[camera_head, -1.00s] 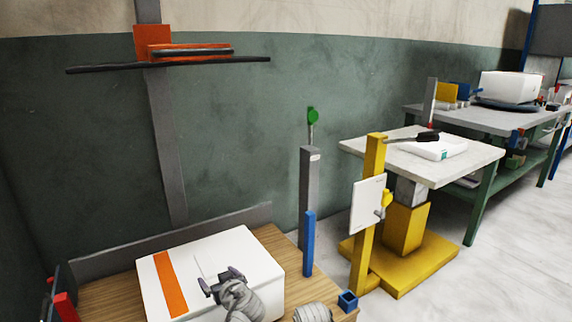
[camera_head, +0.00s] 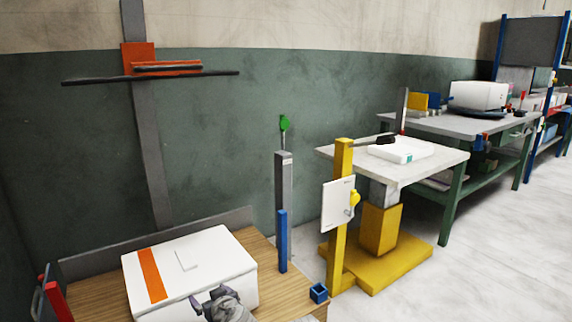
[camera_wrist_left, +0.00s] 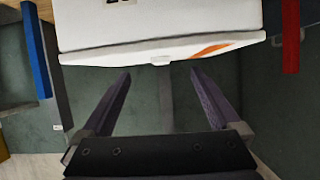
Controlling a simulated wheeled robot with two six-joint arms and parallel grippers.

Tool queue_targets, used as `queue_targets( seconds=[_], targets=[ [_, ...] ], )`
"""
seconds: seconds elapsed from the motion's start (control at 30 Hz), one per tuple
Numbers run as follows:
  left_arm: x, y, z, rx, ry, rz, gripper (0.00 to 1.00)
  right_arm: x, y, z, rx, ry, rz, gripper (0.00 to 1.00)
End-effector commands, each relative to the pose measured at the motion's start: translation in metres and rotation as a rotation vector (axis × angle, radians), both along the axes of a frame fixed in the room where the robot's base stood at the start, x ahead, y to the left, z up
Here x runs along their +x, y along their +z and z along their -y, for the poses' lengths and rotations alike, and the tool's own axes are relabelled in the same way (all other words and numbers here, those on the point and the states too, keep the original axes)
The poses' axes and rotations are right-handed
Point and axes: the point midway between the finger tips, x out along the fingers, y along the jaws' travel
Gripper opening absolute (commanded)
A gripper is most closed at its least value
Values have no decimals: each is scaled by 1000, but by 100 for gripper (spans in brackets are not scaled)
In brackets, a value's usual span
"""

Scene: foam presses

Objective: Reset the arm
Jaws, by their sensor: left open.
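My left gripper (camera_head: 212,297) is low in the head view, in front of the near edge of a white box (camera_head: 215,255) with an orange stripe. In the left wrist view its two dark fingers (camera_wrist_left: 160,76) are wide apart, with nothing between them. The white box (camera_wrist_left: 160,40) shows beyond the fingertips there, apart from them. My right gripper is not in view.
The box sits on a wooden bench (camera_head: 262,258). A grey post and a blue post (camera_head: 282,240) stand at its right. A yellow stand (camera_head: 342,220) holds a white panel. An orange press head (camera_head: 138,58) hangs above. Floor at right (camera_head: 490,260) is clear.

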Motion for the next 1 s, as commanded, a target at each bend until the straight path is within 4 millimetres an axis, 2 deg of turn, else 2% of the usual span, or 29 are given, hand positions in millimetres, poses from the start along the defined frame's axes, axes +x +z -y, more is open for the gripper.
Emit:
queue_targets(
  seconds=[0.37,0.57,0.67,0.8,1.0],
  targets=[
    [-27,-27,15,6,-25,-244,97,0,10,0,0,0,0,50],
    [-58,-52,39,-2,-107,-492,97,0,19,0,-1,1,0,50],
    [-81,-64,58,-11,-185,-646,97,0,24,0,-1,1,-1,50],
    [-119,-79,90,-32,-352,-887,97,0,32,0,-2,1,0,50],
    [-181,-85,140,-74,-685,-1195,97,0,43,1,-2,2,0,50]
  ],
)
